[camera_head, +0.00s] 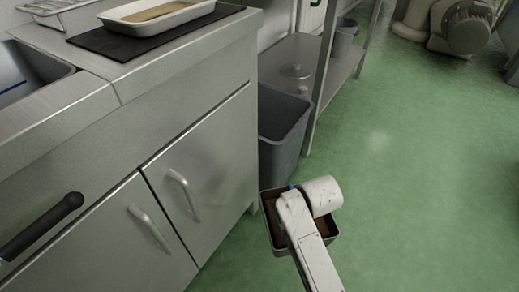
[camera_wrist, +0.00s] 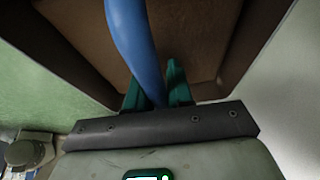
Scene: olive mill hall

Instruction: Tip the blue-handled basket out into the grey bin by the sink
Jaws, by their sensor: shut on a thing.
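The basket (camera_head: 270,213) hangs at my arm's end in the head view, just in front of the grey bin (camera_head: 284,130). It is a dark box with brown contents, partly covered by my arm. In the wrist view its blue handle (camera_wrist: 130,40) runs down between the green fingers of my gripper (camera_wrist: 157,92), which is shut on it. The basket's brown inside (camera_wrist: 195,40) fills much of that view. The grey bin stands on the floor at the right end of the sink cabinet. In the head view its mouth is open. I cannot see its bottom.
The steel sink cabinet (camera_head: 190,150) stands on the left, with door handles sticking out. A white tray (camera_head: 157,14) lies on a dark mat on top. A metal shelf unit (camera_head: 322,75) stands behind the bin.

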